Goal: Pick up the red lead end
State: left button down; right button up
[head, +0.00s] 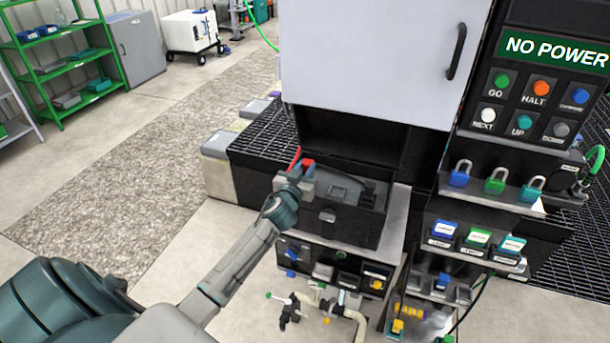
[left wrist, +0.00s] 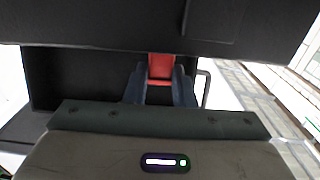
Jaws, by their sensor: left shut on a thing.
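The red lead end (head: 308,162) shows as a small red block at my left gripper, at the left side of the black open tray (head: 345,200). A red strip of lead rises beside it. My left gripper (head: 301,177) is shut on the red lead end. In the left wrist view the red lead end (left wrist: 160,67) sits between the two fingers of my left gripper (left wrist: 160,85). Its lower part is hidden by the fingers and the dark gripper body. My right gripper is not in view.
A grey cabinet door (head: 375,60) hangs above the tray. A control panel (head: 540,105) reading NO POWER stands at right, with padlocks (head: 495,182) below it. Valves and hoses (head: 310,305) sit below the tray. The floor (head: 120,190) at left is clear.

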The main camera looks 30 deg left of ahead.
pick_arm(q)
jog(key=s+a+r+b, duration=0.2)
jog(key=s+b, duration=0.5)
jog(key=s, duration=0.9)
jog(key=shift+a, duration=0.2)
notch_tip(320, 180, up, 2)
jog(key=shift+p, duration=1.1)
jog(key=shift+w, duration=0.1)
